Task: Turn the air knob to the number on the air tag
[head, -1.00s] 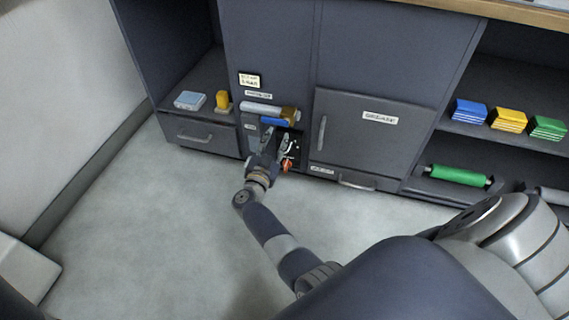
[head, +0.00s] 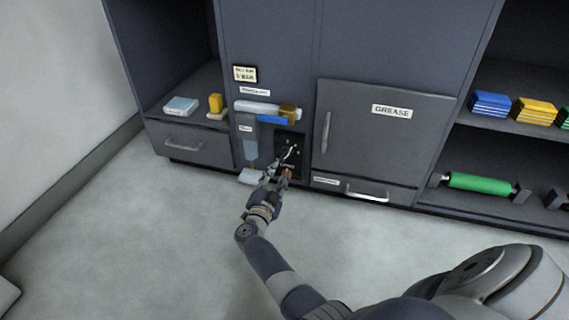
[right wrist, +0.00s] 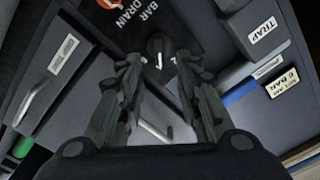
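The air tag (head: 244,74), a small cream label on the cabinet front, shows at upper left; it also shows at the right of the right wrist view (right wrist: 283,83), its number too small to read surely. A black panel (head: 290,147) with white markings sits below the blue-and-white cylinder. In the right wrist view a dark round knob (right wrist: 158,44), likely the air knob, lies just beyond my fingertips. My right gripper (right wrist: 157,65) is open, its fingers apart with nothing clearly between them; in the head view it is below the panel (head: 277,173). My left gripper is out of view.
An orange-red part (right wrist: 111,4) marked drain is beside the knob. The grease door (head: 375,135) is right. The floor in front is clear.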

